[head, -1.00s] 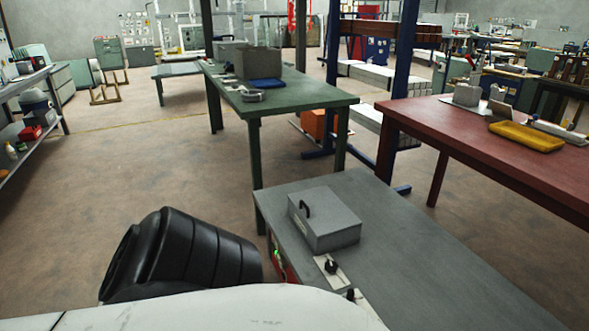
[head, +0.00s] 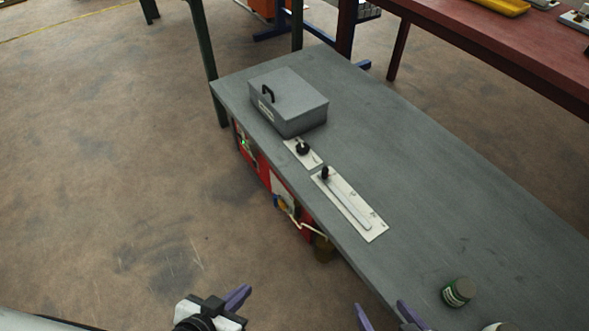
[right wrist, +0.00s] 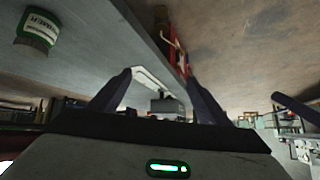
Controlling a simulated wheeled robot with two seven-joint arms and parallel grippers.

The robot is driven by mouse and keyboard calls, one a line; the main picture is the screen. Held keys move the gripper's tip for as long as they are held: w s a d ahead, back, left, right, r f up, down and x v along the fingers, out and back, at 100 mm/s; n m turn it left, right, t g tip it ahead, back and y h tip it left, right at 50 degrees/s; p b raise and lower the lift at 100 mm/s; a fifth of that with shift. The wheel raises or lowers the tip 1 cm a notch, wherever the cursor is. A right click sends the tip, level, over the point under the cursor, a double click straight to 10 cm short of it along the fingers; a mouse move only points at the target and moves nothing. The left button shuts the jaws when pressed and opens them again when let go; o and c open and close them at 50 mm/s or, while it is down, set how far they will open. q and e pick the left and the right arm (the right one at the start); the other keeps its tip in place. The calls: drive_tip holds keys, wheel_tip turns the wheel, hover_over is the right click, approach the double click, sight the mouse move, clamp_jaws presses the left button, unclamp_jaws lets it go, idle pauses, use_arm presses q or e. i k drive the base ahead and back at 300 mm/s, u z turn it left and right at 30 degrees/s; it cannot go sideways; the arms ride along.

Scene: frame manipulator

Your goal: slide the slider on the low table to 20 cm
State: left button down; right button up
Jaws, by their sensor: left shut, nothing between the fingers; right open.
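The low grey table (head: 420,190) runs diagonally across the right half of the head view. The slider's white plate (head: 366,226) lies flat along its near left edge, with a long slot and small marks too small to read. My left gripper (head: 238,297) is shut and empty over the floor at the bottom. My right gripper (head: 384,314) is open and empty at the bottom edge, apart from the slider. In the right wrist view its spread fingers (right wrist: 160,92) hold nothing.
A grey lidded box (head: 290,98) and a small plate with a black knob (head: 303,148) sit beyond the slider. A green jar (head: 459,292) stands at the near right. Red panels (head: 250,150) hang below the table edge. The table's right part is clear.

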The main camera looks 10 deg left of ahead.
sight(325, 175)
drive_tip(key=k, duration=0.5)
drive_tip(key=u, duration=0.9)
drive_tip(key=i, duration=0.9)
drive_tip(key=z, duration=2.35)
